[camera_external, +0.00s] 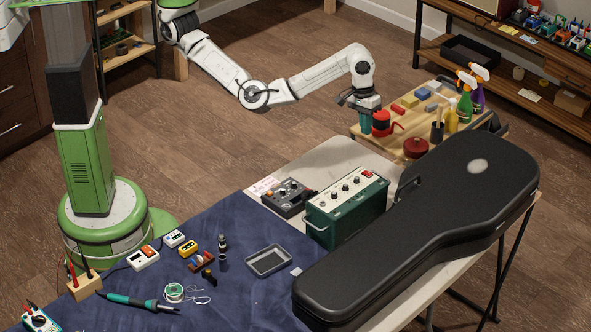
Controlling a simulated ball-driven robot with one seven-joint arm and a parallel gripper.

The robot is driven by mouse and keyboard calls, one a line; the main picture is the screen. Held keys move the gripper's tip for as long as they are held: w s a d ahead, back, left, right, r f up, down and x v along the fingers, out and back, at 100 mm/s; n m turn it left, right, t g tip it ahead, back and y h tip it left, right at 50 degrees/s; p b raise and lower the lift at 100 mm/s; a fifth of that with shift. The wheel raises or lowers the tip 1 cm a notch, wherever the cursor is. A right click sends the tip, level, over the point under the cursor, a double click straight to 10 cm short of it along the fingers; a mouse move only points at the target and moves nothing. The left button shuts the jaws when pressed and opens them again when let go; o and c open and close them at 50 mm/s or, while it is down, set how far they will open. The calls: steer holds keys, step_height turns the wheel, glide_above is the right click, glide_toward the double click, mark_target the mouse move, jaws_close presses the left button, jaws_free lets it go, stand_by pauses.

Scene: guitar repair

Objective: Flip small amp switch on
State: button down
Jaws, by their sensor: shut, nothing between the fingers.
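The small amp appears to be the green box (346,212) with a white front handle, standing on the light part of the table. Its pale top panel holds several knobs and a small red switch (367,174) at the far right end. Whether the switch is on or off is too small to tell. My gripper (364,131) points down above and beyond the amp's far end, apart from it. It is shut and empty; its fingertips are small and hard to make out.
A black guitar case (430,225) lies right of the amp. A black knobbed box (288,196) sits to its left. A wooden side table (400,142) with bottles and a red item (381,122) stands behind my gripper. Small tools and a grey tray (268,261) lie on the blue cloth (235,290).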

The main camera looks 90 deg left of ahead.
mark_target(370, 173)
steer(key=f, duration=0.4)
steer(key=w+d+f, duration=0.1)
steer(key=f, duration=0.4)
steer(key=f+p, duration=0.1)
steer(key=f, duration=0.3)
steer(key=shift+w+d+f, duration=0.2)
steer(key=shift+w+f, duration=0.05)
steer(key=shift+f, duration=0.15)
steer(key=shift+f, duration=0.1)
